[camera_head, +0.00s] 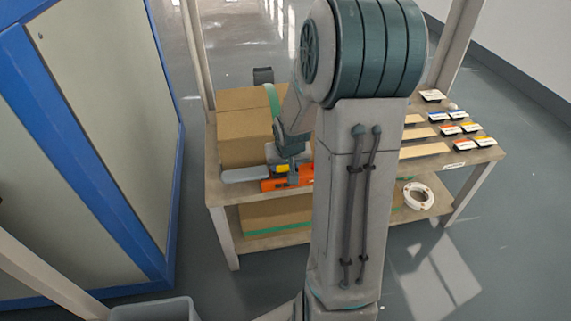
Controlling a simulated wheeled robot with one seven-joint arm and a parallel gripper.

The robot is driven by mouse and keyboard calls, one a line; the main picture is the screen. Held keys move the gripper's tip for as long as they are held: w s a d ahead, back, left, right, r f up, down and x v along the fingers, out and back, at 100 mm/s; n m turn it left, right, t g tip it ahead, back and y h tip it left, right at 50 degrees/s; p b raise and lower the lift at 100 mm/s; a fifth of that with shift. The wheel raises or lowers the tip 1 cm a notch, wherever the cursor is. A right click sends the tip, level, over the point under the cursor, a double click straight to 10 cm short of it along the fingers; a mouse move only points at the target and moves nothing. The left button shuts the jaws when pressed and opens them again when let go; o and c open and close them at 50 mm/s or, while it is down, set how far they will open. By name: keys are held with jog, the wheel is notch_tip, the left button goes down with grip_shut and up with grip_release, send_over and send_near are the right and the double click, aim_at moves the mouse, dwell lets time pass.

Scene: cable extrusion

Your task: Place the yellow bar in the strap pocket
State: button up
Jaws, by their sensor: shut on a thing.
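My gripper (289,170) is low over the left part of the workbench, beside the cardboard boxes. It is shut on a small yellow piece, which I take to be the yellow bar (282,168); my arm and fingers hide part of it. An orange tool or holder (273,184) lies on the bench just below and in front of the gripper. I cannot tell whether the bar touches it. A strap pocket cannot be made out clearly; part of this area is behind my arm.
A cardboard box (243,137) stands behind the gripper. Several small coloured packs (450,130) lie on the bench's right side. A white ring (418,196) is on the lower shelf. A blue-framed panel (100,130) stands at left.

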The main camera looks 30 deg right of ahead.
jog(key=o, duration=0.7)
jog(key=shift+s+f, duration=0.3)
jog(key=shift+f, duration=0.3)
jog(key=shift+r, duration=0.1)
jog(key=shift+r+p, duration=0.3)
jog(key=shift+p, duration=0.1)
jog(key=w+p+v, duration=0.1)
jog(key=p+v, duration=0.5)
jog(key=v, duration=0.5)
jog(key=s+a+r+n+g, duration=0.1)
jog(key=s+a+r, duration=0.3)
jog(key=s+a, duration=0.2)
jog(key=s+a+r+n+g+y, duration=0.1)
jog(key=s+a+r+n+g, duration=0.1)
jog(key=s+a+r, duration=0.2)
jog(key=s+a, duration=0.2)
jog(key=s, duration=0.2)
jog(key=shift+s, duration=0.35)
jog(key=shift+a, duration=0.1)
